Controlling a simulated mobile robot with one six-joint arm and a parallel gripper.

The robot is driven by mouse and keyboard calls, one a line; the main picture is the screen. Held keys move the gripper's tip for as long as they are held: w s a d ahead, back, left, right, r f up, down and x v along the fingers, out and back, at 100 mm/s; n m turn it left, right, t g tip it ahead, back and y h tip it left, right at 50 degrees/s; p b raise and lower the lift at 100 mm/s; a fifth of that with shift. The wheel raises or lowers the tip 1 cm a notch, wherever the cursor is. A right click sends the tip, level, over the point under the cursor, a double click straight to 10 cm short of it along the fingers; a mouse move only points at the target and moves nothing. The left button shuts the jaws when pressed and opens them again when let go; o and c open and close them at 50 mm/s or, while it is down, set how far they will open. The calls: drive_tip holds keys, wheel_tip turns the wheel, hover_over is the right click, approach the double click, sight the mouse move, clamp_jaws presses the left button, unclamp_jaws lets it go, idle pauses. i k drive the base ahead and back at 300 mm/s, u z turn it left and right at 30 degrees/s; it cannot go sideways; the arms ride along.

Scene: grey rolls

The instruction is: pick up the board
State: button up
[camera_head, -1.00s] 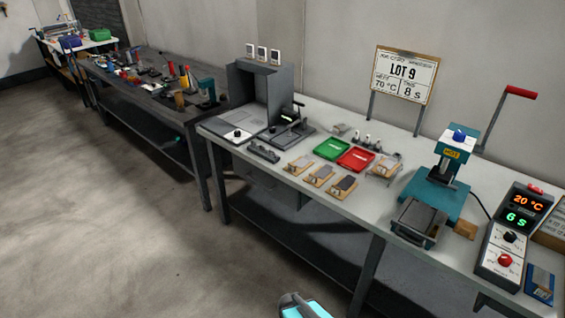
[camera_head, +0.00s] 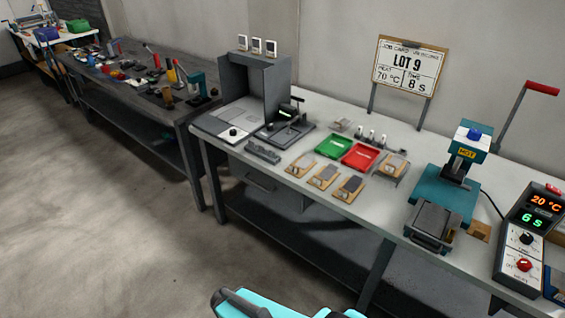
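Several small tan boards with grey pieces on them lie at the front of the pale workbench. Three lie in a row: a left board (camera_head: 300,166), a middle board (camera_head: 324,177) and a right board (camera_head: 349,188). Another tan board (camera_head: 392,165) sits on a small raised stand behind them to the right. Which one is the task's board, I cannot tell. A teal and dark part of my arm shows at the bottom edge, well apart from the boards. My gripper's fingertips are not in view.
Behind the boards are a green tray (camera_head: 333,146) and a red tray (camera_head: 361,156). A grey booth (camera_head: 264,85) stands left. A teal press (camera_head: 445,190) and a control box (camera_head: 522,240) stand right. A lot sign (camera_head: 410,67) rises behind. Open floor lies left.

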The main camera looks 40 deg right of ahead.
sight(301, 166)
drive_tip(key=u, duration=0.25)
drive_tip(key=i, duration=1.15)
drive_tip(key=z, duration=0.05)
